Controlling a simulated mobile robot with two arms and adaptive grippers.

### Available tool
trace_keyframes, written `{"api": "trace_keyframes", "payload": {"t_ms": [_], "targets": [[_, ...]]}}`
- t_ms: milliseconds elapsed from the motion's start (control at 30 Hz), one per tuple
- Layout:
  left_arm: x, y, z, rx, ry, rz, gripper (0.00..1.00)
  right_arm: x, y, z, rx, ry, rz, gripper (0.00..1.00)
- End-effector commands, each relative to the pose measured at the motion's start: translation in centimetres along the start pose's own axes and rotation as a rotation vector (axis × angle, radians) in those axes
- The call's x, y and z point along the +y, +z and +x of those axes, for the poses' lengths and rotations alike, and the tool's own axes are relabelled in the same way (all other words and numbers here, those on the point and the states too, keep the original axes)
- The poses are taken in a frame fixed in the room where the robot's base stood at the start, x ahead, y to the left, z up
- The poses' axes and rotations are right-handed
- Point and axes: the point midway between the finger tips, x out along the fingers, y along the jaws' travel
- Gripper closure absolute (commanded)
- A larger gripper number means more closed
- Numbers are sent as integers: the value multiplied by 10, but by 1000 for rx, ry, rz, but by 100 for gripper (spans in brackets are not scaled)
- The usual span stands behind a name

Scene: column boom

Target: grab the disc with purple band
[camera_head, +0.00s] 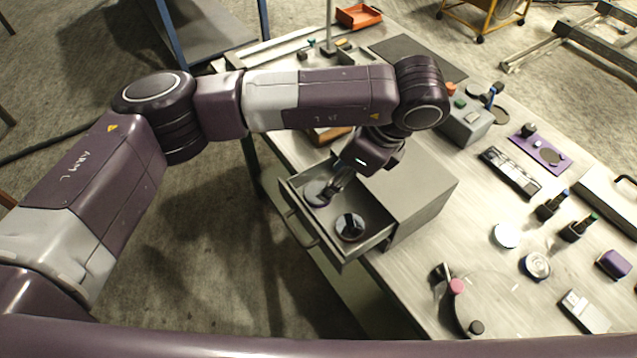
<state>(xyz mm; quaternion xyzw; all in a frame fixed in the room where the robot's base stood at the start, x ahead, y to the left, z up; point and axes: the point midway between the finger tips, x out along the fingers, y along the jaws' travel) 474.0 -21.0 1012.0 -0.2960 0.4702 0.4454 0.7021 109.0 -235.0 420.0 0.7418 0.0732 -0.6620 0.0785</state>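A pulled-out drawer (297,212) of a grey metal cabinet (423,190) holds two round discs. The farther disc (314,196) looks grey with a purplish edge, which fits the purple band, but it is small and partly covered by my gripper. The nearer disc (350,231) has a pale edge and a dark raised middle bar; its band colour is unclear. My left gripper (331,189) reaches down into the drawer with its fingers at the right side of the farther disc. I cannot tell whether the fingers touch or grip it. My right gripper is out of view.
On the workbench (470,250) right of the cabinet lie a white disc (506,235), a round metal piece (535,266), a purple box (613,264) and a purple plate (541,152). A grey box (467,122) stands behind the cabinet.

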Motion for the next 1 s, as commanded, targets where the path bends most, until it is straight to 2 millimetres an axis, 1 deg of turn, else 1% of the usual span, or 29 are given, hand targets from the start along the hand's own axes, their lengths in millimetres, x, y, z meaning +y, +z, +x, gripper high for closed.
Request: {"api": "trace_keyframes", "payload": {"t_ms": [33,100,200,267,367,433,600,700,1000], "targets": [[1,1,3,0,3,1,53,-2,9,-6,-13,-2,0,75],[1,1,10,0,2,1,53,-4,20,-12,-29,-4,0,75],[2,2,22,0,4,0,53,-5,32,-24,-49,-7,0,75],[3,2,30,1,4,1,53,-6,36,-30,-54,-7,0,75],[2,1,46,1,3,-1,53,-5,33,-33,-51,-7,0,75],[2,1,53,0,2,0,53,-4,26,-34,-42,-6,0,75],[1,0,57,1,-1,1,53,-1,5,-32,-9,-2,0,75],[1,0,57,1,-1,1,53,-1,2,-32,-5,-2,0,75],[1,0,57,1,-1,1,86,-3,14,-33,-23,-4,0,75]]}}
